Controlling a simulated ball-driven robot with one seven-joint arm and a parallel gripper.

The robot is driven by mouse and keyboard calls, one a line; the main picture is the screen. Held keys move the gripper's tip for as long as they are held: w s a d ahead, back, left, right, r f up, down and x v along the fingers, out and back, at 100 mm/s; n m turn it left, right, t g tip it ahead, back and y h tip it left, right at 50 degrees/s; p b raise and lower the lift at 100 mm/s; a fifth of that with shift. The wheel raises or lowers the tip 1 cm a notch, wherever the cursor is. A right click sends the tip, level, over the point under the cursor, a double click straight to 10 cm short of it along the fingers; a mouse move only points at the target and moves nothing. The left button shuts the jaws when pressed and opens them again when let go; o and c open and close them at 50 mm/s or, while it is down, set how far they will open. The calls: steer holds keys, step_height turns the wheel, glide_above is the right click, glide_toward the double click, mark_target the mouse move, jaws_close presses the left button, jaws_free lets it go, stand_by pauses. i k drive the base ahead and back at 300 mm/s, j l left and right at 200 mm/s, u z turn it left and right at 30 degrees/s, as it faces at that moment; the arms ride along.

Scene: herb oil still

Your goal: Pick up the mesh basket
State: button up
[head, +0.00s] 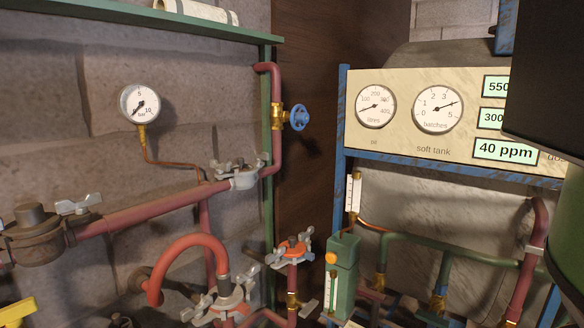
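I see no mesh basket in the head view. My gripper is not in view either, so I cannot tell its state or where it is relative to the basket.
Red pipes (150,211) with clamps run along the stone wall. A pressure gauge (140,104), blue valve wheel (299,117) and green shelf (235,34) are above. A dial panel (400,140) stands right, a green pump-like box (342,270) below. A large dark shape (550,75) blocks the right edge.

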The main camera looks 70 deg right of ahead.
mark_target(240, 161)
steer(key=z, duration=1.15)
